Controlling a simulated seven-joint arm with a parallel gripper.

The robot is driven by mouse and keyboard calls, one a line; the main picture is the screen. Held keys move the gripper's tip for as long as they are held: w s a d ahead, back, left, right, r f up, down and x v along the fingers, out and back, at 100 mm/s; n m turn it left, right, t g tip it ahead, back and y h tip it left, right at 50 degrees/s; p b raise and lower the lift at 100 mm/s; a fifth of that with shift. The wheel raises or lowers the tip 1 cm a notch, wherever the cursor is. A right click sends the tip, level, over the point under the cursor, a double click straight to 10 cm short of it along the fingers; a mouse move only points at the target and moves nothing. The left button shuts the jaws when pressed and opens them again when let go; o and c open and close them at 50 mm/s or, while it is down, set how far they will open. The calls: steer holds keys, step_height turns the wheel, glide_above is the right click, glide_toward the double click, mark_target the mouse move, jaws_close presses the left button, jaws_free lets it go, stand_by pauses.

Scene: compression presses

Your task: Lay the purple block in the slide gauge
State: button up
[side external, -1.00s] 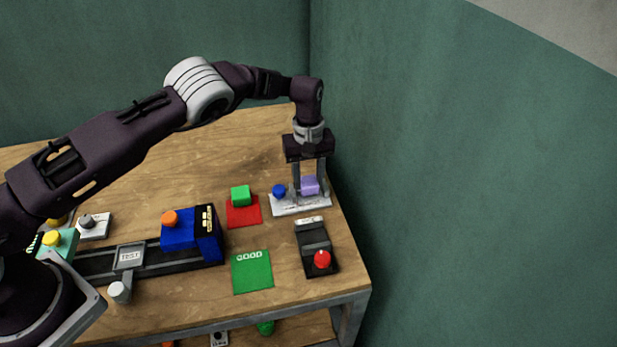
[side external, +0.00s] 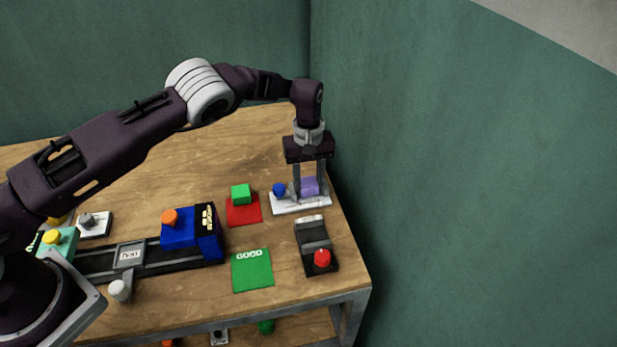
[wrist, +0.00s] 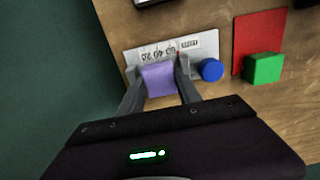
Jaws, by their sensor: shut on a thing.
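The purple block (side external: 310,186) is between the fingers of my gripper (side external: 310,190), which is shut on it. It also shows in the wrist view (wrist: 159,79), with a finger against each side. The slide gauge (side external: 300,206) is a light plate with scale marks and a blue knob (side external: 279,190) at its left end in the side view. In the wrist view the gauge (wrist: 205,45) lies under and beyond the block, and the knob (wrist: 211,69) is right of the fingers. The block is at the gauge; whether it touches the plate I cannot tell.
A red pad (side external: 240,214) with a green block (side external: 241,194) lies left of the gauge. A black device with a red knob (side external: 322,258) stands in front, near the table's right edge. A green GOOD pad (side external: 252,275) and a blue press (side external: 180,232) are further left.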

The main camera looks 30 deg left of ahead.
steer(key=shift+f, duration=0.35)
steer(key=o, duration=1.4)
step_height(320, 180, up, 8)
steer(key=shift+a+f, duration=0.1)
steer(key=s+a+r+m+t+h, duration=0.1)
steer(key=s+a+r, duration=0.1)
steer(key=s+r, duration=0.45)
steer(key=s+a+r+m+t, duration=0.1)
steer(key=s+a+r, duration=0.15)
steer(key=r, duration=0.75)
steer(key=s+a+r+m+t+h, duration=0.1)
steer(key=s+r, duration=0.4)
steer(key=r, duration=0.4)
steer(key=s+a+r+m+t, duration=0.1)
steer(key=s+r+m, duration=0.25)
steer(key=s, duration=0.95)
steer(key=s+a+f+m+t+y, duration=0.1)
steer(key=s+f, duration=0.3)
steer(key=s, duration=0.9)
steer(key=shift+a+f+m+t+y, duration=0.15)
steer(key=shift+a+m+t+y, duration=0.15)
steer(key=shift+m+y, duration=0.35)
